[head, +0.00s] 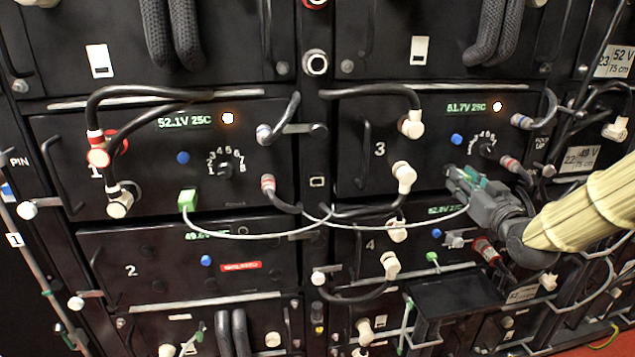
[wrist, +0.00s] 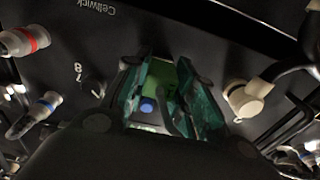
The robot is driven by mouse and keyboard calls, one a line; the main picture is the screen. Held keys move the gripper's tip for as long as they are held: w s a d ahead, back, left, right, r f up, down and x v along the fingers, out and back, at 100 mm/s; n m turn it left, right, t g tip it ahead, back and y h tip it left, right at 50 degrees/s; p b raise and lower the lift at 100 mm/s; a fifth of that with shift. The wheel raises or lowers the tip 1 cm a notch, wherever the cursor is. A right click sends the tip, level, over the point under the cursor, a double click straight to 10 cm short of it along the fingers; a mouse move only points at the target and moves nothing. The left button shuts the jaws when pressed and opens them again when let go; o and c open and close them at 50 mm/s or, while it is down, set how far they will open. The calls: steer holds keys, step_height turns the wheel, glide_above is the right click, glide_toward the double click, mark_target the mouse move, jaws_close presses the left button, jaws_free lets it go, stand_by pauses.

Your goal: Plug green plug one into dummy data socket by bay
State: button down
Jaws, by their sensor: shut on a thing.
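My gripper (head: 466,181) is at the lower right of bay 3 in the head view, its fingers close to the panel. In the wrist view my gripper (wrist: 166,72) is shut on a green plug (wrist: 160,78), which shows between the two dark green fingers. Whether the plug touches the panel cannot be told. Another green plug (head: 188,200) sits at the bottom of bay 1, with a thin white cable (head: 250,236) sagging from it to the right. A small pale-rimmed socket (head: 317,182) is on the post between bays 1 and 3.
Thick black cables with white connectors (head: 404,174) hang near bay 3. A smaller green plug (head: 432,257) is at bay 4. A black shelf (head: 455,290) juts out below my gripper.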

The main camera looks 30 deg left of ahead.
steer(key=shift+v, duration=1.15)
stand_by(0.5)
steer(key=shift+v, duration=2.45)
steer(key=shift+r, duration=0.15)
